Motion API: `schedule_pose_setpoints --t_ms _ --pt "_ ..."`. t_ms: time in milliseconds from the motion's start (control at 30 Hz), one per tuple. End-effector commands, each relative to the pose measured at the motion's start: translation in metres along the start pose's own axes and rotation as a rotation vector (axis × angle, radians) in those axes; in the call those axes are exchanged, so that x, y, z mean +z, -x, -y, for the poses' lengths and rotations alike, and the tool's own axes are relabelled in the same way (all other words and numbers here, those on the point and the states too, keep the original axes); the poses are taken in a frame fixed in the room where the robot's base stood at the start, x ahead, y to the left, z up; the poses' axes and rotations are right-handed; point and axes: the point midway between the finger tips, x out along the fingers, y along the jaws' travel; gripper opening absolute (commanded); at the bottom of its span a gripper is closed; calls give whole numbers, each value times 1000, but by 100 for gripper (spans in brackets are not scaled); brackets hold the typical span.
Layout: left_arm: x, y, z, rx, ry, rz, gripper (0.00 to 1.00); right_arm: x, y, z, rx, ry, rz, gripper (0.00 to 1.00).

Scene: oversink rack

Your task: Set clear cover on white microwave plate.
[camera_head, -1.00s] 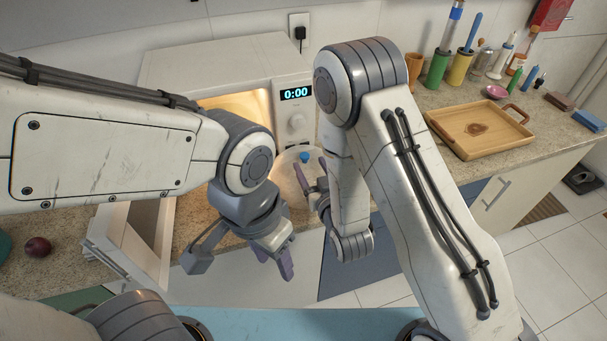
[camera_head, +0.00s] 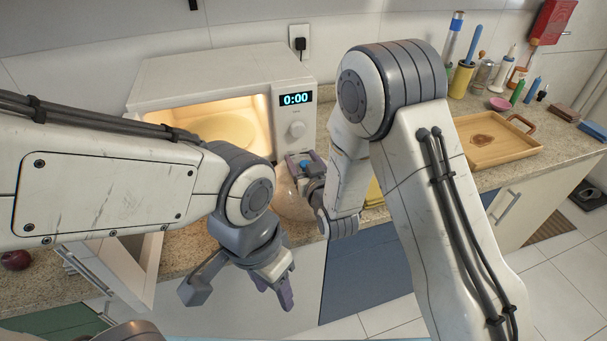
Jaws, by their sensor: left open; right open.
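The clear cover (camera_head: 288,204) is a see-through dome with a blue knob (camera_head: 304,164) on the counter in front of the microwave's right side. My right gripper (camera_head: 305,159) is open, with its fingers on either side of the knob; I cannot tell whether they touch it. My arm hides part of the cover. The plate (camera_head: 228,130) is a pale disc inside the lit, open microwave (camera_head: 200,80). My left gripper (camera_head: 238,292) is open and empty, pointing down in front of the counter edge, left of the cover.
The open microwave door (camera_head: 135,275) sticks out at lower left, partly behind my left arm. A dark red fruit (camera_head: 16,260) lies at far left. A wooden tray (camera_head: 510,153) and several bottles stand on the counter at right.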

Motion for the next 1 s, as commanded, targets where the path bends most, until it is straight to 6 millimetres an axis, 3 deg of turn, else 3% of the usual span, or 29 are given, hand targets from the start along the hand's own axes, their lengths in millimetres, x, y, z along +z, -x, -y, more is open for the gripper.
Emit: schedule_pose_setpoints --t_ms 300,333,500,1000 --pt "0 2 0 0 0 0 50 1 -9 0 0 0 1 66" --pt "0 2 0 0 0 0 50 1 -9 0 0 0 1 63" --pt "0 2 0 0 0 0 50 1 -8 0 0 0 1 0" --pt "0 0 0 0 0 0 50 -9 -7 0 0 0 -2 0"
